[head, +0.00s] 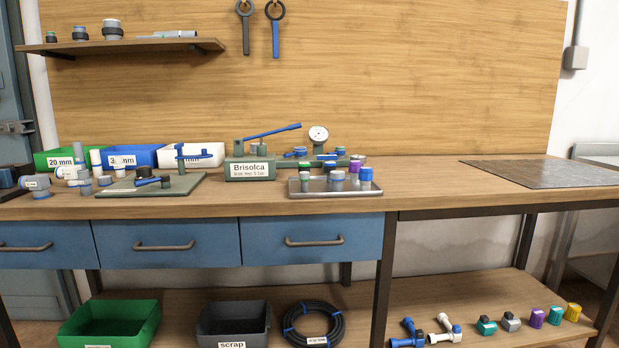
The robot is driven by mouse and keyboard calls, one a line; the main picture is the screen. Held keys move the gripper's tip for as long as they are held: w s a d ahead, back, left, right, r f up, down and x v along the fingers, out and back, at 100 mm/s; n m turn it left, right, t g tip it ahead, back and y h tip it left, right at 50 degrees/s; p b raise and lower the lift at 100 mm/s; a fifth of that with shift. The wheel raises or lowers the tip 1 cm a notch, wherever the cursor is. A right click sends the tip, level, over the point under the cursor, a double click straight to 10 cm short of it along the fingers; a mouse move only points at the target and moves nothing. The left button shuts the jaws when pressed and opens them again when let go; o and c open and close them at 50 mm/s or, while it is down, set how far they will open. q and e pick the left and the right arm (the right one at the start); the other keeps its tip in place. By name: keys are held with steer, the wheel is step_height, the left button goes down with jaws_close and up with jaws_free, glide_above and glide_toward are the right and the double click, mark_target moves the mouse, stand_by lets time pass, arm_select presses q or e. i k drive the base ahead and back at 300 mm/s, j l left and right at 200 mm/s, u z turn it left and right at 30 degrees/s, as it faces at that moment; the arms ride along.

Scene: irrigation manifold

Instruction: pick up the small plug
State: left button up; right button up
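I cannot tell for certain which piece is the small plug. A shallow metal tray (322,192) on the bench holds several small fittings. Among them are a green-topped piece (305,174), a grey piece with a blue band (337,180), a blue-capped piece (366,176) and a purple-topped piece (355,164). More white, grey and blue fittings stand at the left of the bench, including a large grey fitting (36,184). Neither of my grippers shows in the head view.
A dark mat (540,172) lies at right; the bench between is clear. Below are drawers and a lower shelf.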

mark_target(304, 175)
steer(key=i+j+u, duration=0.15)
steer(key=i+u, duration=0.3)
steer(key=i, duration=1)
